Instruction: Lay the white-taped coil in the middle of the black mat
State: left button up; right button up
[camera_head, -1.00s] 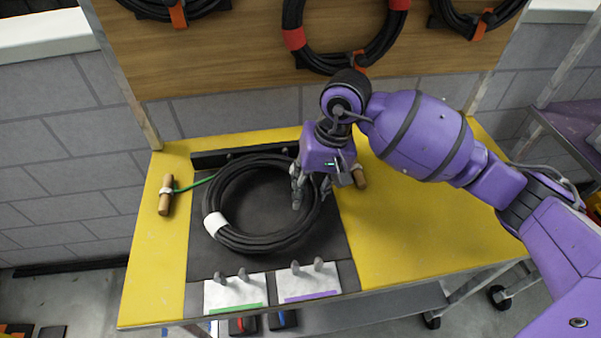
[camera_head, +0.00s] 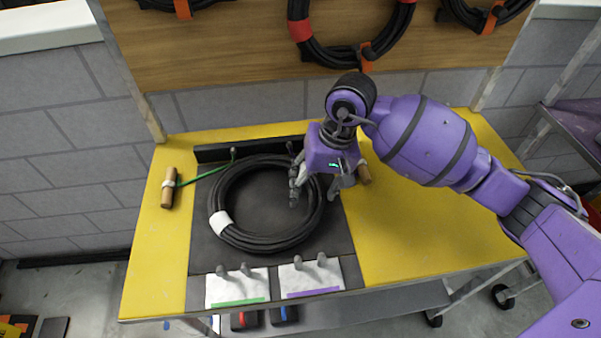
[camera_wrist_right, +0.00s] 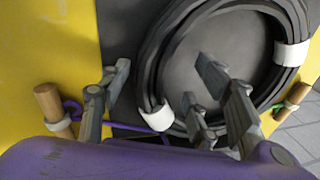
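The black coil (camera_head: 229,182) lies flat on the black mat (camera_head: 206,262), roughly in its middle and a little toward the back. One white tape band (camera_head: 221,222) shows at its front left; the right wrist view shows two bands (camera_wrist_right: 292,53). My right gripper (camera_head: 316,186) is over the coil's right side, its fingers spread. In the right wrist view the open fingers (camera_wrist_right: 158,108) stand on either side of the coil's strands, with gaps visible. Part of the coil's right side is hidden by the gripper. My left gripper is not in view.
A wooden handle (camera_head: 168,188) with a green cord lies left of the mat; another (camera_head: 363,173) is partly behind my gripper. Two white cards (camera_head: 237,287) with grey pegs lie at the front edge. A black bar (camera_head: 250,147) runs behind the mat. The yellow table (camera_head: 425,235) is clear at right.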

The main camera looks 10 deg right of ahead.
jog(key=shift+s+d+f, duration=0.1)
jog(key=shift+f, duration=0.05)
jog(key=v, duration=1.2)
